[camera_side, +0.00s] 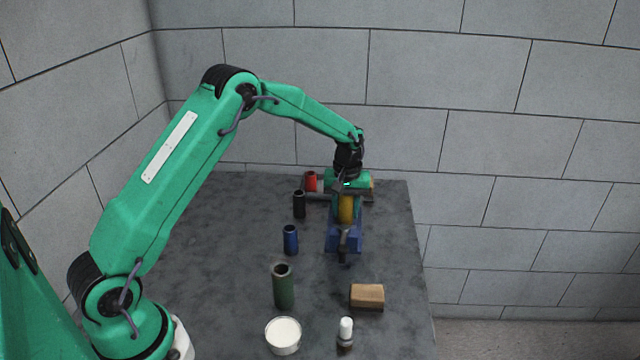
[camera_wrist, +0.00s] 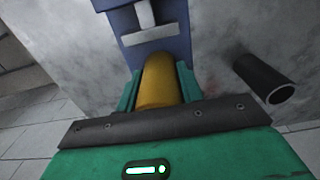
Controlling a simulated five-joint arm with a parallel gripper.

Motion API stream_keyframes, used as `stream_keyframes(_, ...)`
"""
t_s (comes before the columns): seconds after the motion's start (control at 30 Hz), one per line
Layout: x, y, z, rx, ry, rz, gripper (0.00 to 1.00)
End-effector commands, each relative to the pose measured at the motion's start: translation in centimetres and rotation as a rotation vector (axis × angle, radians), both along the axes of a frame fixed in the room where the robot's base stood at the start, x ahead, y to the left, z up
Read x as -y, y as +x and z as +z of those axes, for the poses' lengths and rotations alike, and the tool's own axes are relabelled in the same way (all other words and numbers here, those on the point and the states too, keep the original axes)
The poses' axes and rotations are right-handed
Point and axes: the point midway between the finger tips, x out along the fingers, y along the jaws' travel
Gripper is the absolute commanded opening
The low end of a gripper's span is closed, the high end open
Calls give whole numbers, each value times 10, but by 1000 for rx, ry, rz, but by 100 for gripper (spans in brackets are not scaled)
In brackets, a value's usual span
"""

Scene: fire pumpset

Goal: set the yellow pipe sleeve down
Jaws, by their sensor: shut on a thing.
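The yellow pipe sleeve (camera_side: 346,208) shows in the side view below my gripper, just behind a blue vise-like block (camera_side: 344,240). In the wrist view the yellow sleeve (camera_wrist: 160,84) lies between the two green fingers of my gripper (camera_wrist: 160,78), which is shut on it. The far end of the sleeve is close to the blue block (camera_wrist: 153,30); I cannot tell whether they touch. The dark edge of my gripper hides the near end of the sleeve. The sleeve's height above the table is hard to judge.
Left of the gripper stand a red sleeve (camera_side: 311,181), a black one (camera_side: 299,205), a blue one (camera_side: 290,240) and a green one (camera_side: 284,287). A white cup (camera_side: 283,335), a white-capped bottle (camera_side: 345,333) and a wooden block (camera_side: 367,297) are nearer. The table's right side is bare.

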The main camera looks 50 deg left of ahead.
Motion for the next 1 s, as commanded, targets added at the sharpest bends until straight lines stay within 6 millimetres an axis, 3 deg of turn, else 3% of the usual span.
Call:
stream_keyframes(0.03,0,0,0,0,0,0,43)
stream_keyframes(0.1,0,0,0,0,0,0,56)
stream_keyframes(0.13,0,0,0,0,0,0,59)
stream_keyframes(0.57,0,0,4,0,0,0,59)
stream_keyframes(0.77,0,0,21,2,1,0,59)
stream_keyframes(1.0,0,0,57,3,0,0,59)
